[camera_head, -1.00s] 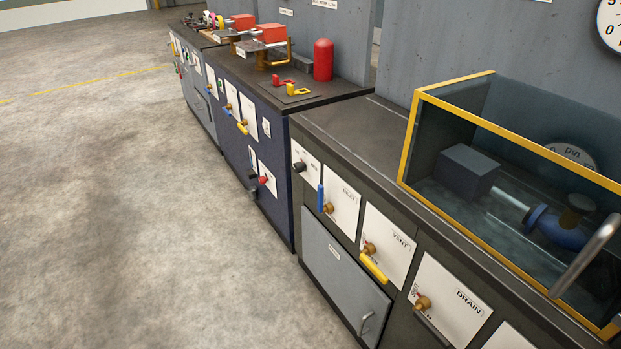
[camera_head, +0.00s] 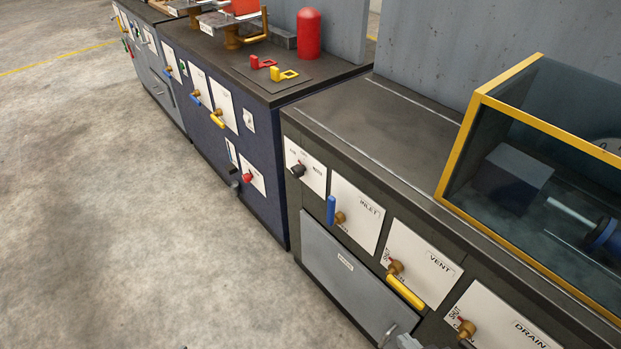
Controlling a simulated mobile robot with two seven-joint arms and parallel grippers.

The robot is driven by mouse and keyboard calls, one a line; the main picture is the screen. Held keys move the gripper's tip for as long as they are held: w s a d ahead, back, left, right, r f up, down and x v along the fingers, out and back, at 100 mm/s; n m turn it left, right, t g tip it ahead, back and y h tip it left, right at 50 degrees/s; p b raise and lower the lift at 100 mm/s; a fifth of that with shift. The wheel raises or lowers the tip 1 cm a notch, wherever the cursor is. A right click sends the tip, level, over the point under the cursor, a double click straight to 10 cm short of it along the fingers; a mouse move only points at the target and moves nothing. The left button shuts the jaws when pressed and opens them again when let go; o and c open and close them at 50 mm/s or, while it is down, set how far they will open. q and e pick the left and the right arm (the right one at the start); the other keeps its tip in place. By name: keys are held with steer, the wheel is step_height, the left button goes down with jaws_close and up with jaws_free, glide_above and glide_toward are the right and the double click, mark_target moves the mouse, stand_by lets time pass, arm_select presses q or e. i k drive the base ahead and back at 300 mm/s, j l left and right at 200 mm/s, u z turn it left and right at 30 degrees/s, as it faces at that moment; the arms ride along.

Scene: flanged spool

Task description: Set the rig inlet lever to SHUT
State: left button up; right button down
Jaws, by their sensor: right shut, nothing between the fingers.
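The inlet lever (camera_head: 331,210) has a blue handle on a brass stem, in front of a white plate (camera_head: 362,207) marked INLET on the dark rig bench. Its handle points upright, at the left of the plate; the plate's position marks are partly hidden or too small to read. A small grey part of my right gripper (camera_head: 408,342) shows at the bottom edge, below the vent lever and apart from the inlet lever. It is shut and empty, mostly cut off by the frame. My left gripper is not in view.
Right of the inlet plate are the yellow vent lever (camera_head: 405,291) and the brass drain stem (camera_head: 466,328). A black knob (camera_head: 298,170) sits to the left. A grey drawer front (camera_head: 345,275) lies below. A yellow-framed glass case (camera_head: 470,130) stands on top. Floor at left is clear.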

mark_target(332, 219)
steer(key=i+j+z, duration=0.15)
steer(key=i+j, duration=0.9)
